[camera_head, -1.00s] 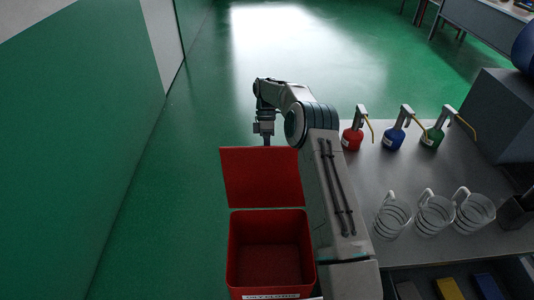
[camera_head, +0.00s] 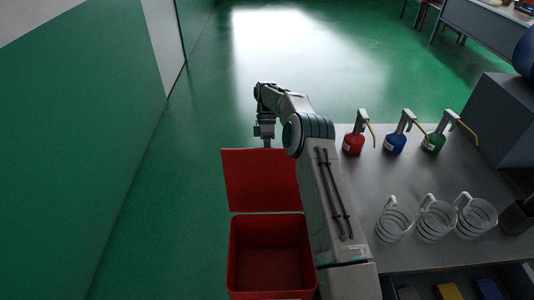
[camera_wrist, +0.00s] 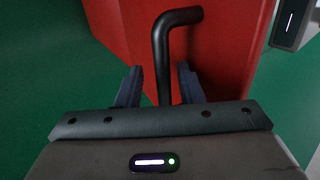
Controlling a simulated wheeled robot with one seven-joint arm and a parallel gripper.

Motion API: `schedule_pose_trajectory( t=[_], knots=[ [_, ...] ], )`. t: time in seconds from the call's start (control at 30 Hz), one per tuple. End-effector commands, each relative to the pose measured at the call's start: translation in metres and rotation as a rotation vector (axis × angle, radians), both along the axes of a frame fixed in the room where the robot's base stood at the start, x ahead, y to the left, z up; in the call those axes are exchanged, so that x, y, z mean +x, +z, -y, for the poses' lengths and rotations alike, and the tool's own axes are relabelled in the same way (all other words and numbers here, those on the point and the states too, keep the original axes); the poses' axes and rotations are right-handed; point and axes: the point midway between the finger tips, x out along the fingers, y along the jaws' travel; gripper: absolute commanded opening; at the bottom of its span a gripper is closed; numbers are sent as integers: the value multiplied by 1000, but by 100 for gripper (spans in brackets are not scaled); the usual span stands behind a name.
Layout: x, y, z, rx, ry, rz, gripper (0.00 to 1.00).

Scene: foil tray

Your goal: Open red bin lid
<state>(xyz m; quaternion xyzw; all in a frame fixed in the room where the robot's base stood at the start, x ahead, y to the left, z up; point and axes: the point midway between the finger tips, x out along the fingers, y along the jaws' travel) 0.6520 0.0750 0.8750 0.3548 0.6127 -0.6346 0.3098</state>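The red bin (camera_head: 238,258) stands open at the lower middle of the head view, and its inside looks empty. Its red lid (camera_head: 258,182) is raised and stands up at the bin's far side. My gripper (camera_head: 267,143) is just beyond the lid's top edge, its tips partly hidden by the lid. In the wrist view, a black bent handle (camera_wrist: 161,50) on the red surface runs down between my two dark fingers. The fingers are apart, with a visible gap on each side of the handle, so my gripper (camera_wrist: 160,83) looks open around it.
A grey table at right holds red (camera_head: 353,142), blue (camera_head: 394,142) and green (camera_head: 433,141) pump bottles and glass mugs (camera_head: 436,220). My arm passes between bin and table. A green wall (camera_head: 75,130) is at left. Green floor beyond the lid is clear.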

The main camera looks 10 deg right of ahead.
Motion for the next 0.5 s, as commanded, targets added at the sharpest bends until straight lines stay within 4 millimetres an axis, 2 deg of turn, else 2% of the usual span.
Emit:
schedule_pose_trajectory(
  t=[0.23, 0.4, 0.5],
  knots=[
    [1, 11, 1, -1, -2, 4, 34],
    [1, 41, -1, 1, 2, 4, 34],
    [-7, 51, 16, -1, -2, 2, 34]
  ],
)
